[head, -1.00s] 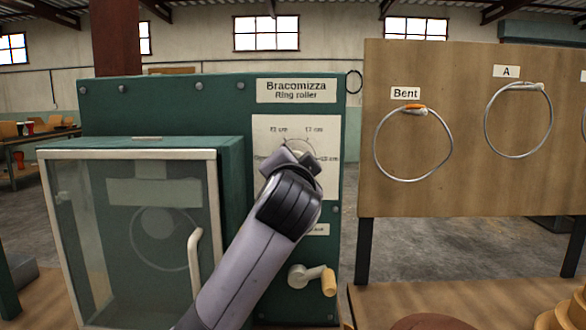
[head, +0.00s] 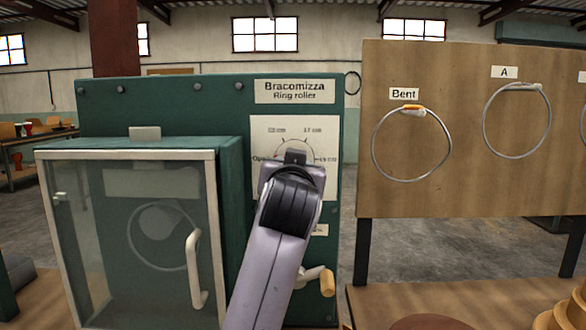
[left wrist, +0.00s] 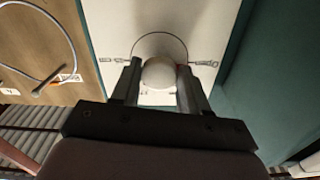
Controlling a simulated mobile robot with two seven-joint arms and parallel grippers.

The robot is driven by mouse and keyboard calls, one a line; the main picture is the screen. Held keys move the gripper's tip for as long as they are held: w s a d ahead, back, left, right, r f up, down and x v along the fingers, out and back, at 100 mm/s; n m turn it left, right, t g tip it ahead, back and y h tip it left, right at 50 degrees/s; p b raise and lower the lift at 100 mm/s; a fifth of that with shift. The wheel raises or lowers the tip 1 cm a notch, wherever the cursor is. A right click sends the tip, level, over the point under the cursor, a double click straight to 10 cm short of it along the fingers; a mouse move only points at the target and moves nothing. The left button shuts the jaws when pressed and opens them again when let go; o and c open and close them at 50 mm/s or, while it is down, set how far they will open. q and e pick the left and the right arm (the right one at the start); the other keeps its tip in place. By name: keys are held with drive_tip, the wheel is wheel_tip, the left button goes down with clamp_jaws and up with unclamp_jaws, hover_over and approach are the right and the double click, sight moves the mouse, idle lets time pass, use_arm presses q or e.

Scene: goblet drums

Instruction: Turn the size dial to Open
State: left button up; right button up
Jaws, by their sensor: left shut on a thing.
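The size dial is a round pale knob (left wrist: 159,74) on a white scale plate (head: 325,128) on the green ring roller (head: 200,100). Several labels stand around its arc, with "Open" (head: 264,159) at the left in the head view. My left gripper (left wrist: 160,66) is shut on the knob, one finger on each side. In the head view my left gripper (head: 296,158) covers the knob. A small red mark shows at the knob's right edge in the left wrist view; where the dial points is not clear. My right gripper is not in view.
A glass-fronted door (head: 130,240) with a white handle (head: 195,268) stands left of my arm. A crank with a tan grip (head: 327,283) is below the dial, close to my arm. A board (head: 460,190) with hung rings stands at the right.

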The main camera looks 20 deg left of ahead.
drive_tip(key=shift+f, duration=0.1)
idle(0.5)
use_arm(q)
drive_tip(key=o, duration=1)
drive_tip(key=shift+o, duration=0.2)
drive_tip(key=shift+s, duration=0.1)
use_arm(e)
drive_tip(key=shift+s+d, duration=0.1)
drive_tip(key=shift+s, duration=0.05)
